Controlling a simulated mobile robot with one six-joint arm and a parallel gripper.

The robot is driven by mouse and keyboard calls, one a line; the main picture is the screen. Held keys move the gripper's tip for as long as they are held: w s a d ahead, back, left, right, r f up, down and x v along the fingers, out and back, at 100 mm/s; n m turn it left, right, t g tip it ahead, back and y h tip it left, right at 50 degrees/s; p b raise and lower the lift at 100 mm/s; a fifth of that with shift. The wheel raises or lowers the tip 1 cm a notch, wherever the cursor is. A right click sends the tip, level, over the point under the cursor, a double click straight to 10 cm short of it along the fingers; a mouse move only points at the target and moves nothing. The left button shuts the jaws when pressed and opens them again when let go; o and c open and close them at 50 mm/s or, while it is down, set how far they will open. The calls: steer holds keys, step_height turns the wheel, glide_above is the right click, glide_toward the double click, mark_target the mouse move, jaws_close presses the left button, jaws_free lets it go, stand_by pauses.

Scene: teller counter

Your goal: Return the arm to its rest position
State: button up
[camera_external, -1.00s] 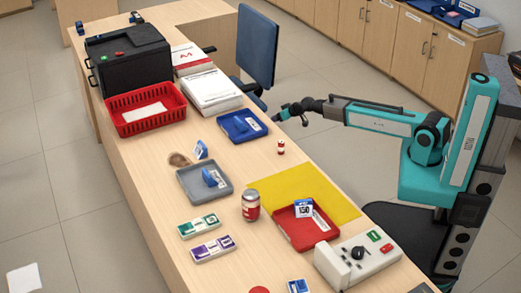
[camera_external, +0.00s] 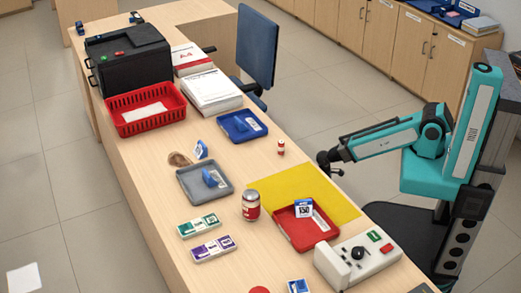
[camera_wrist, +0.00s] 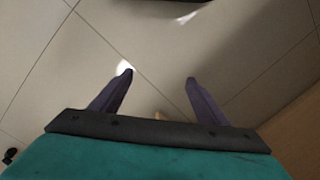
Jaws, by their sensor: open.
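My gripper (camera_external: 324,163) is at the end of my teal arm, just off the right edge of the counter (camera_external: 140,165), beside the yellow mat. In the wrist view my gripper (camera_wrist: 158,84) shows two dark fingers set well apart with nothing between them, over the tiled floor. My arm is bent at the elbow, with the forearm sloping down to the left from the elbow.
Near the arm on the counter are a yellow mat (camera_external: 270,190), a red tray (camera_external: 295,238) with a blue-and-white card, a small red-and-white item (camera_external: 281,148) and a can (camera_external: 251,206). A blue chair (camera_external: 257,45) stands beyond. The floor around my gripper is clear.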

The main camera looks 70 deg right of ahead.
steer(key=s+a+n+g+h+p, duration=0.1)
steer(key=s+g, duration=0.3)
steer(key=s, duration=1.2)
steer(key=shift+s+a+f, duration=0.3)
steer(key=shift+a+f, duration=0.15)
steer(key=shift+a, duration=0.45)
